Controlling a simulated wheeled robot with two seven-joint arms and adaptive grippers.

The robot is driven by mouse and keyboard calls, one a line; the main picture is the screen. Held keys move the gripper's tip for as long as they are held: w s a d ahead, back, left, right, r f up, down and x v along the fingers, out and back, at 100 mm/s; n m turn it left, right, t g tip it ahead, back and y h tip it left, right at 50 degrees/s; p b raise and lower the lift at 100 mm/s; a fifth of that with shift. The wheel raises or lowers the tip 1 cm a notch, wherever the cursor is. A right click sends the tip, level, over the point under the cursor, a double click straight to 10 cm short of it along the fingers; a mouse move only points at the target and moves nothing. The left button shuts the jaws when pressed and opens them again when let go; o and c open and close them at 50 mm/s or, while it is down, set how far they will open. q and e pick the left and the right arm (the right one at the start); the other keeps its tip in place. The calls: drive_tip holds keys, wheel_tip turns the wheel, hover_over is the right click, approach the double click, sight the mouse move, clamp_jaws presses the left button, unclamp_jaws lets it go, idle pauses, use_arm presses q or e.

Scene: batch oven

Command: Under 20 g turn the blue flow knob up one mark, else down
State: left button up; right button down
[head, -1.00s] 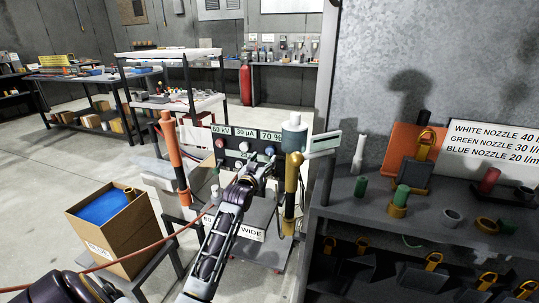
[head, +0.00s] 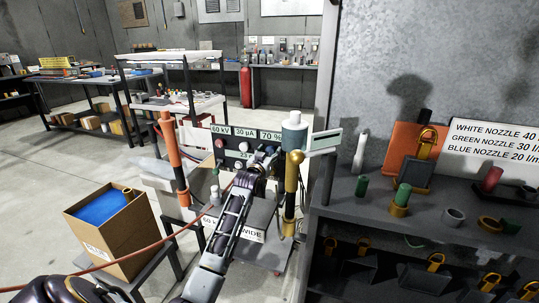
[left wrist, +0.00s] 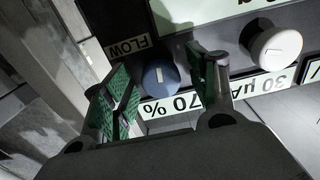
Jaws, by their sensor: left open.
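The control panel (head: 205,142) stands in the middle of the head view, with readouts of 60 kV, 30 µA and 70 %. The blue knob (left wrist: 160,77) shows in the left wrist view beside a FLOW label (left wrist: 127,48) and the 70 % readout (left wrist: 177,105). Its pale pointer mark is visible. My left gripper (left wrist: 163,72) is open, its green-padded fingers on either side of the blue knob in that view; contact cannot be told. In the head view the left gripper (head: 260,160) is at the panel's right part. My right gripper is not in view.
A white knob (left wrist: 275,45) is beside the blue one. A lower panel readout begins with 23, partly hidden. An orange post (head: 174,160) stands left, a nozzle shelf (head: 345,203) right.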

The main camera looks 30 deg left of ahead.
use_arm(q)
drive_tip(key=shift+w, duration=0.2)
drive_tip(key=c, duration=1)
drive_tip(key=shift+c, duration=0.2)
